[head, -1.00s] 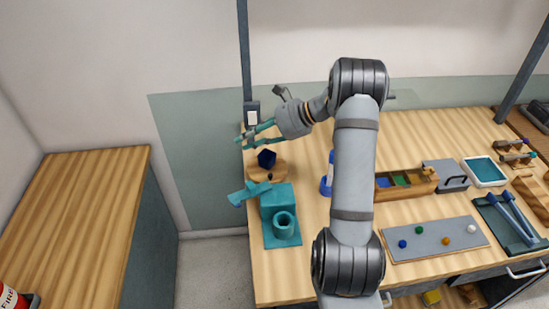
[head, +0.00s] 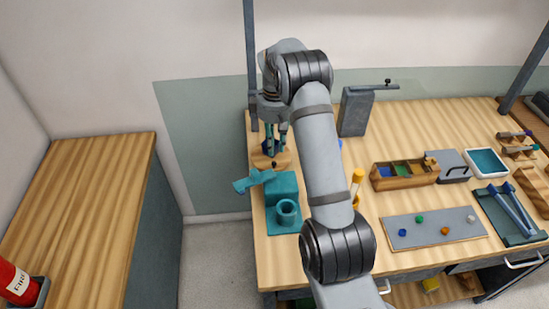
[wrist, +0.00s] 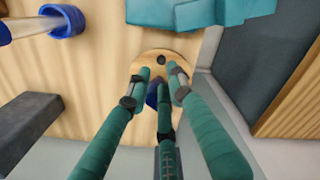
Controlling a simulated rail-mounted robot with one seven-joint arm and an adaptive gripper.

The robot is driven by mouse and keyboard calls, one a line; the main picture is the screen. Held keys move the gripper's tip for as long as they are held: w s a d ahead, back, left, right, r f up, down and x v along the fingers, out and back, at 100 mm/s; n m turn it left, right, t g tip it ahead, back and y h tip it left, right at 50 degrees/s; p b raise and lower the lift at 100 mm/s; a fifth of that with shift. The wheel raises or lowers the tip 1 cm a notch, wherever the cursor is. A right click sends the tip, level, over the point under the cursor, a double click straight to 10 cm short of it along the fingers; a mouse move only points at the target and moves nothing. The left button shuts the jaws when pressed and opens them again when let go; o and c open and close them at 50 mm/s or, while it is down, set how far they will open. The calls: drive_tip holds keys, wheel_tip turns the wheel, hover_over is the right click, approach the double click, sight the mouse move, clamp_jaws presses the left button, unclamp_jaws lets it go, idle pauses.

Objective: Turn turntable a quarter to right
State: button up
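The turntable is a round wooden disc (head: 283,163) at the left end of the table, behind the teal block. In the wrist view its disc (wrist: 185,65) shows a small dark knob (wrist: 161,60) near the edge by the teal piece. A dark blue block (wrist: 151,98) stands on the disc, partly hidden by my fingers. My gripper (head: 272,150) points down over the turntable. In the wrist view my gripper (wrist: 158,72) has its teal fingers spread, with the blue block between them. I cannot tell whether any finger touches it.
A teal block with a cup (head: 286,210) stands just in front of the turntable. A grey upright stand (head: 355,112) is to the right. A sectioned wooden box (head: 405,176) and a grey board (head: 430,228) lie farther right. A dark post rises behind my gripper.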

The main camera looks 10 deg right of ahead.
sight(274, 162)
wheel_tip(274, 162, down, 6)
drive_tip(key=shift+a+f+p, duration=0.15)
drive_tip(key=shift+f+p, duration=0.1)
drive_tip(key=shift+p, duration=0.3)
drive_tip(key=shift+c, duration=1.2)
clamp_jaws()
